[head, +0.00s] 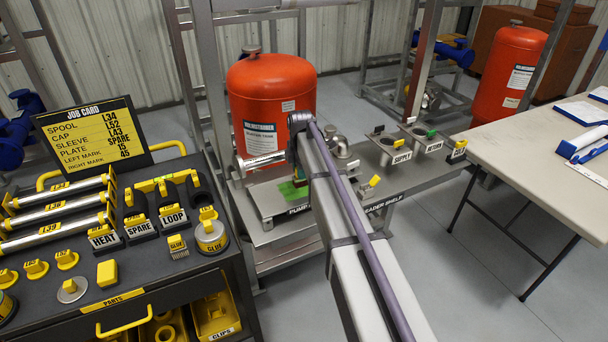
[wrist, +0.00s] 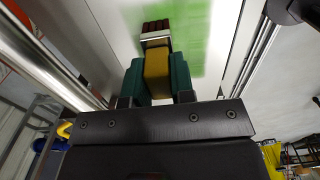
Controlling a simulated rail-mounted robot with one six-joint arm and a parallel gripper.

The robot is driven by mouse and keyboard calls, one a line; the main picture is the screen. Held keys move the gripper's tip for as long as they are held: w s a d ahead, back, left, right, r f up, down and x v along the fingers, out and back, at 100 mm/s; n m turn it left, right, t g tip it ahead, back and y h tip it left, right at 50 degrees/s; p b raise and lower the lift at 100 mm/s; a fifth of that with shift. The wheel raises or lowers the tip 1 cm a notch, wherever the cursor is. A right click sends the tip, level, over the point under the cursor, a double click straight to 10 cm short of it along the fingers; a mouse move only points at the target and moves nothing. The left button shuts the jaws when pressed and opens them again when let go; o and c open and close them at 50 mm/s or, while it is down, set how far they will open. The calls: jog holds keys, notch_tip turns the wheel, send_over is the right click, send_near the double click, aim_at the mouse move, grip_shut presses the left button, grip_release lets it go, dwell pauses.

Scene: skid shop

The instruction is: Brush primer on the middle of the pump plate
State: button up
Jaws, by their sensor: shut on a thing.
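The pump plate (head: 262,199) is a pale flat plate on the skid below the orange tank, its label partly hidden by my arm. A green patch (head: 291,190) shows on it. In the wrist view the plate (wrist: 118,38) fills the upper middle, with a streaky green patch (wrist: 200,38) of primer on it. My gripper (wrist: 158,78) has green fingers shut on the yellow handle of a brush (wrist: 155,38) with a metal band and dark red bristles. The bristles are at the left part of the green patch; I cannot tell whether they touch. My arm mostly hides the gripper in the head view.
An orange tank (head: 272,98) stands close behind the plate. A header shelf (head: 385,190) with supply and return fittings lies to the right. A parts cart (head: 75,300) with a job card (head: 93,128) is at left, and a table (head: 520,130) at right.

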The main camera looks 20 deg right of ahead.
jog(key=shift+w+a, duration=0.2)
jog(key=shift+w, duration=0.75)
jog(key=shift+w+a, duration=0.15)
jog(key=shift+w, duration=0.75)
jog(key=shift+w+d, duration=0.15)
jog(key=shift+d, duration=0.7)
jog(key=shift+s+d, duration=0.2)
jog(key=shift+s, duration=0.95)
jog(key=shift+s+d, duration=0.15)
jog(key=shift+s, duration=1.05)
jog(key=shift+s+d, duration=0.2)
jog(key=shift+s, duration=0.95)
notch_tip(320, 180, up, 6)
jog(key=p, duration=0.6)
notch_tip(320, 180, up, 3)
jog(key=p, duration=0.3)
